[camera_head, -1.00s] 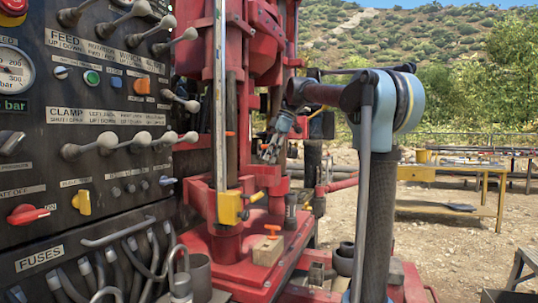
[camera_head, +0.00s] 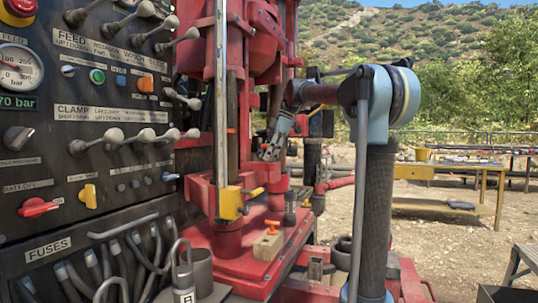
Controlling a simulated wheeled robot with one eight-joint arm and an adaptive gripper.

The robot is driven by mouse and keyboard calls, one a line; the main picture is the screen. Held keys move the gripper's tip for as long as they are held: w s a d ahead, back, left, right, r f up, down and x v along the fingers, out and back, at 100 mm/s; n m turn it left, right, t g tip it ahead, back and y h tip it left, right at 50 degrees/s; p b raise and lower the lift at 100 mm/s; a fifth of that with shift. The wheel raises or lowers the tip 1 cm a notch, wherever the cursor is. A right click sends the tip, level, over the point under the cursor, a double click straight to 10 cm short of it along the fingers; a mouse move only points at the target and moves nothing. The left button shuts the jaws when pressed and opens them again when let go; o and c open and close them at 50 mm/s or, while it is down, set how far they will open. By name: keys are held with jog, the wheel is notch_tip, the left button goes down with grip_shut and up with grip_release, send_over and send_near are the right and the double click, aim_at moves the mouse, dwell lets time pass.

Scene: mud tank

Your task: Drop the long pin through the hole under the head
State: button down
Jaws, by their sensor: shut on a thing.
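My gripper (camera_head: 268,151) is in the middle of the head view, pointing down, just right of the rig's red mast. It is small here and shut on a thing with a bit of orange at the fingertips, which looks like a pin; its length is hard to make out. The red head (camera_head: 240,35) of the rig is above and to the left of my gripper. I cannot make out the hole under it. Another orange-topped pin (camera_head: 272,225) stands in a wooden block (camera_head: 268,245) on the red base, well below my gripper.
A control panel (camera_head: 95,150) with levers and hoses fills the left. A steel rod with a yellow clamp (camera_head: 230,203) stands before the mast. A grey cup (camera_head: 198,267) is at lower left. A yellow table (camera_head: 480,178) stands at right on open ground.

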jog(key=shift+s+d+f, duration=0.1)
jog(key=shift+s+f, duration=0.25)
jog(key=shift+f, duration=0.45)
jog(key=c, duration=1.4)
grip_release()
jog(key=o, duration=0.4)
jog(key=shift+w+f, duration=0.2)
jog(key=shift+o, duration=0.9)
jog(key=shift+w+a+f, duration=0.1)
jog(key=shift+w+f, duration=0.2)
jog(key=shift+w, duration=0.25)
jog(key=shift+w+a+f, duration=0.1)
jog(key=shift+w+f, duration=0.2)
jog(key=shift+w, duration=0.2)
jog(key=shift+s+d+r, duration=0.1)
jog(key=shift+s+r, duration=0.4)
jog(key=shift+c, duration=0.2)
jog(key=shift+s+r, duration=0.1)
jog(key=shift+r, duration=0.05)
jog(key=v, duration=1.1)
jog(key=shift+w+d+r, duration=0.2)
jog(key=shift+w+r, duration=0.05)
jog(key=shift+w, duration=0.05)
